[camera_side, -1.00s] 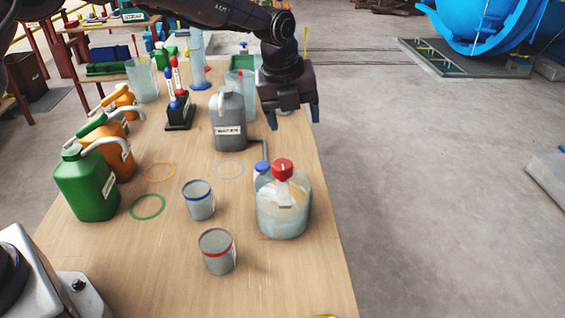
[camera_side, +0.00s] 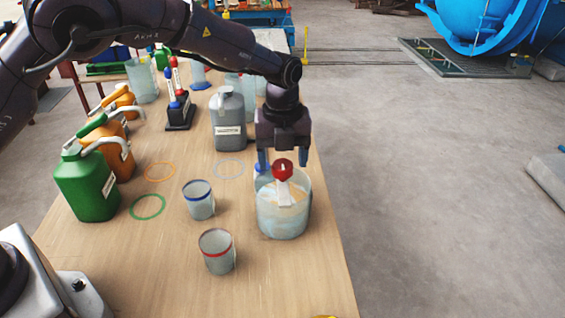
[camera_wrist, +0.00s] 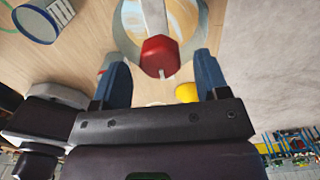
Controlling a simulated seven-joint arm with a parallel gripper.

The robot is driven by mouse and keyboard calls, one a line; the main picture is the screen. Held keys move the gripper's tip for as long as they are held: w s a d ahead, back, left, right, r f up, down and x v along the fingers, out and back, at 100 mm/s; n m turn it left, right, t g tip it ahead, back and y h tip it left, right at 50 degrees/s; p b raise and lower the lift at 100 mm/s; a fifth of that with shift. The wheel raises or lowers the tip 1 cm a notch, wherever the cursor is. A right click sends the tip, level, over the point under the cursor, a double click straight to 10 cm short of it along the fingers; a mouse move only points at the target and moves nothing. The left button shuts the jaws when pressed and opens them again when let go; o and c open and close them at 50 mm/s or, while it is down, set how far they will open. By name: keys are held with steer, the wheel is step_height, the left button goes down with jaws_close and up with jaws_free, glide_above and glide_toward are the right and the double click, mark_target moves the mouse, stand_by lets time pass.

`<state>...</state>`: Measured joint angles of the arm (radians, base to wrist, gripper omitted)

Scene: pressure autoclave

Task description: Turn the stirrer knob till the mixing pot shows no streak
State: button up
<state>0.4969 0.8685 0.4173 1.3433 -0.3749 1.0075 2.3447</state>
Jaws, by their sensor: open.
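The mixing pot (camera_side: 283,218) is a clear round vessel near the table's right edge, with whitish and tan streaks in it. The streaks also show in the wrist view inside the pot (camera_wrist: 185,15). The red stirrer knob (camera_side: 283,168) sits on top of the pot, above a white stem. In the wrist view the knob (camera_wrist: 160,55) lies between and just beyond my fingertips. My gripper (camera_side: 284,160) is open and points down just above and behind the knob, with blue fingers on either side. I cannot tell whether a finger touches the knob.
Two cups, blue-rimmed (camera_side: 199,200) and red-rimmed (camera_side: 217,252), stand left of the pot. A grey can (camera_side: 228,122), a green can (camera_side: 88,185) and orange cans stand farther left.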

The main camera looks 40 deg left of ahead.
steer(key=shift+f, duration=0.95)
steer(key=shift+c, duration=0.2)
steer(key=c, duration=0.9)
steer(key=shift+n, duration=0.3)
